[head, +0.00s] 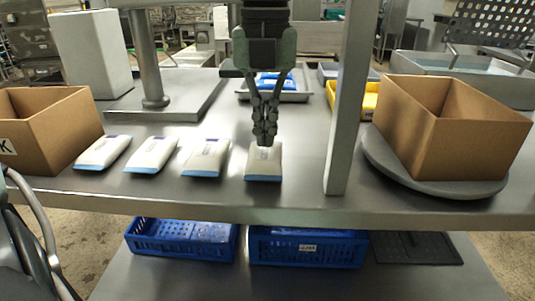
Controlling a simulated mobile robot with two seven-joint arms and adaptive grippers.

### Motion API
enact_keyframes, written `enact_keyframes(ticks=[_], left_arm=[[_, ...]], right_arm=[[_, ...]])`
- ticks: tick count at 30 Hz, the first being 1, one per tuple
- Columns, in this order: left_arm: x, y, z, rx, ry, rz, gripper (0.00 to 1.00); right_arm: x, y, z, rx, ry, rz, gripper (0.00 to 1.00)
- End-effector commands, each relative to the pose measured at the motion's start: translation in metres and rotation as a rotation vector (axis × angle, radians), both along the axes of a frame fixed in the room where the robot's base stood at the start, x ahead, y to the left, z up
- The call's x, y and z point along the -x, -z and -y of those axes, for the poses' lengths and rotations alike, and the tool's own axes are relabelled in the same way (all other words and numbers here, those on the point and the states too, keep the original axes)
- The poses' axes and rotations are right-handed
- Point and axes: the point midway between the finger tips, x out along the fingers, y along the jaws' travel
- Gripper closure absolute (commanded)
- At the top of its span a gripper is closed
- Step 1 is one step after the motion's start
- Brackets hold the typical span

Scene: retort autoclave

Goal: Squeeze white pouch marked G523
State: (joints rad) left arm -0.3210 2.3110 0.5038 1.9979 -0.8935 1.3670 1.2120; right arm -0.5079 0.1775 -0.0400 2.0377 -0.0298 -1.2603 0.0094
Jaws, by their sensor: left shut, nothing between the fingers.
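Several white pouches with blue ends lie in a row on the steel table. The rightmost pouch (263,165) is directly under my left gripper (265,140). My left gripper points straight down, its fingers closed together with nothing between them, and its tips are at or just above the far part of that pouch. I cannot tell whether they touch it. The other pouches (205,158), (152,156) and (103,153) lie to the left. Their printed marks are too small to read, so I cannot tell which is G523. My right gripper is not in view.
An open cardboard box (50,130) stands at the left, another (450,135) on a grey round turntable (440,185) at the right. A steel post (347,110) rises right of the gripper. A grey tray with blue packs (275,88) lies behind. Blue crates (310,247) are below.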

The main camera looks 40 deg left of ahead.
Motion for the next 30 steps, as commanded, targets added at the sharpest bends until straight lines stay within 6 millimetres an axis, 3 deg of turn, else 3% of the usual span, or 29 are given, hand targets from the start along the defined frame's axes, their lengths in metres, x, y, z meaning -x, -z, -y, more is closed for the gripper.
enact_keyframes(ticks=[18,30], left_arm=[[-0.002,-0.056,0.000,-0.001,-0.001,0.010,1.00],[-0.002,-0.060,0.000,-0.001,-0.001,0.009,1.00]], right_arm=[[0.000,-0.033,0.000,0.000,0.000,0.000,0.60],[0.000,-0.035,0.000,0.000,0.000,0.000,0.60]])
